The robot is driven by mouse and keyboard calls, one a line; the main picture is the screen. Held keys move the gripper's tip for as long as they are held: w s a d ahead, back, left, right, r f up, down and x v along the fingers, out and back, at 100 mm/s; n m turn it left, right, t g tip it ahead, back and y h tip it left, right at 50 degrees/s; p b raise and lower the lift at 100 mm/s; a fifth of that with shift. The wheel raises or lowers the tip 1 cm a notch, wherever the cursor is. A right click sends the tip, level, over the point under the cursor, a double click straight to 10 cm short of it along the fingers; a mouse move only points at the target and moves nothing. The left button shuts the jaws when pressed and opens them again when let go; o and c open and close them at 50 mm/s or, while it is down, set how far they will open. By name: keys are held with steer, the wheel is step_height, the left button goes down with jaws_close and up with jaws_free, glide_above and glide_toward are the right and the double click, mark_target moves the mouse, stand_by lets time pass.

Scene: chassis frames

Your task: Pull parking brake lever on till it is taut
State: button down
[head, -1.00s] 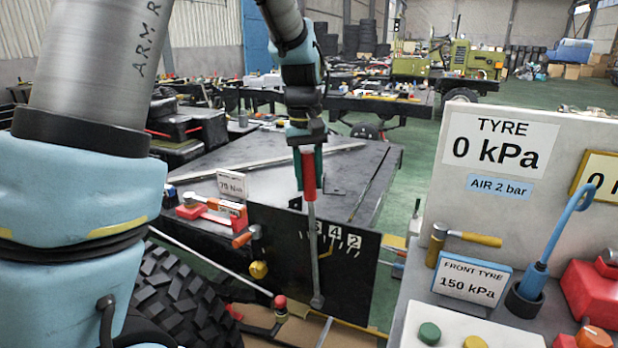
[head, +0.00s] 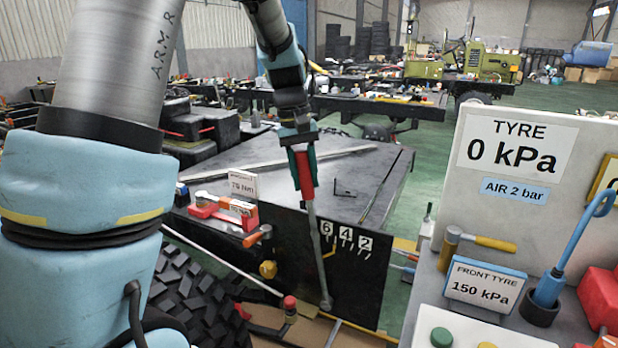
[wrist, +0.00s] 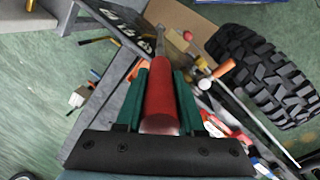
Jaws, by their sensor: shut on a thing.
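The parking brake lever (head: 314,235) has a red grip and a grey shaft that runs down to a round pivot low on a black plate (head: 365,290). It leans to the left in the head view. The plate carries the white marks 6, 4 and 2 (head: 345,235), all to the right of the shaft. My gripper (head: 303,162) is shut on the red grip from above. In the wrist view the red grip (wrist: 159,98) lies between the teal fingers of my gripper (wrist: 161,80). I cannot tell from the frames how tight the cable is.
A black table-like deck (head: 250,165) lies behind the plate, with a red tool and a 70 Nm sign (head: 243,184). A large tyre (head: 190,300) is at lower left. A console (head: 540,220) with tyre gauges, a hammer and a blue-handled tool stands close on the right.

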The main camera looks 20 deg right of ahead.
steer(key=c, duration=0.5)
jaws_free()
steer(key=r, duration=0.3)
steer(key=a+r, duration=0.1)
steer(key=r, duration=0.3)
steer(key=w+r+b, duration=0.1)
steer(key=r, duration=0.2)
steer(key=shift+a+r, duration=0.25)
steer(key=shift+r, duration=0.05)
steer(key=shift+r, duration=0.1)
